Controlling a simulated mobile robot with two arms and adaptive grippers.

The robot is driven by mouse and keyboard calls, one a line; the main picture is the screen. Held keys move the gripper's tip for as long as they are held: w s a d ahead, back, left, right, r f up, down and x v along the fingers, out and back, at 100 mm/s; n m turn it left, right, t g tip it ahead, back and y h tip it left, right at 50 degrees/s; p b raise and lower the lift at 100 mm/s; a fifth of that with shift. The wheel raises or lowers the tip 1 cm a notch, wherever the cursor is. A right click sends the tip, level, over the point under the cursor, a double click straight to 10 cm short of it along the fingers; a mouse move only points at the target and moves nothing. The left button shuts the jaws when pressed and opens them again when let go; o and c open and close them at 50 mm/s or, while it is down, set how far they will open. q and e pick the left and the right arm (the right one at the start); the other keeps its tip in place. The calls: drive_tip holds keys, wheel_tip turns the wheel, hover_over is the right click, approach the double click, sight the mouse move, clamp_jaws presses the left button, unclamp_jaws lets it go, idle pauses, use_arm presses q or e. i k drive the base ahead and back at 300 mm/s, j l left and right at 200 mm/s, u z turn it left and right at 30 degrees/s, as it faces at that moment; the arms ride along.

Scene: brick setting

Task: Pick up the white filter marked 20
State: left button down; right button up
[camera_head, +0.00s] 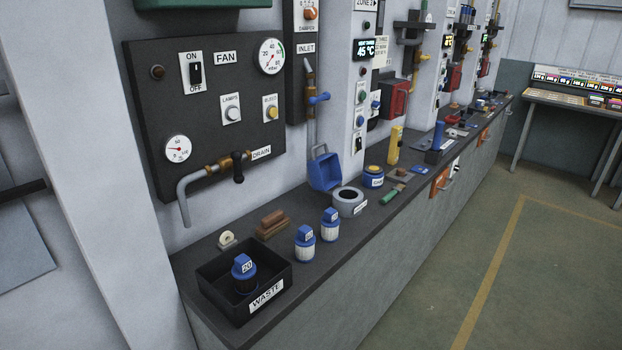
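Two filters with blue tops and white ribbed bodies stand upright on the dark counter, right of the waste tray. The nearer white filter (304,252) and the farther white filter (330,232) each carry a small label on the cap, too small to read surely. A third filter (244,275) has a blue top marked 20 and a dark body. It stands inside the black tray labelled WASTE (283,301). Neither of my grippers is in view.
Brown blocks (271,223) and a small cream roll (227,238) lie behind the filters. A grey ring (348,202), blue bin (324,172) and blue tin (373,176) stand farther along. The drain pipe (184,205) hangs above the counter. The floor right is clear.

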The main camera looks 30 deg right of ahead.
sight(329, 223)
drive_tip(key=l+z, duration=0.35)
drive_tip(key=l, duration=0.2)
drive_tip(key=l+z, duration=0.4)
drive_tip(key=l, duration=0.15)
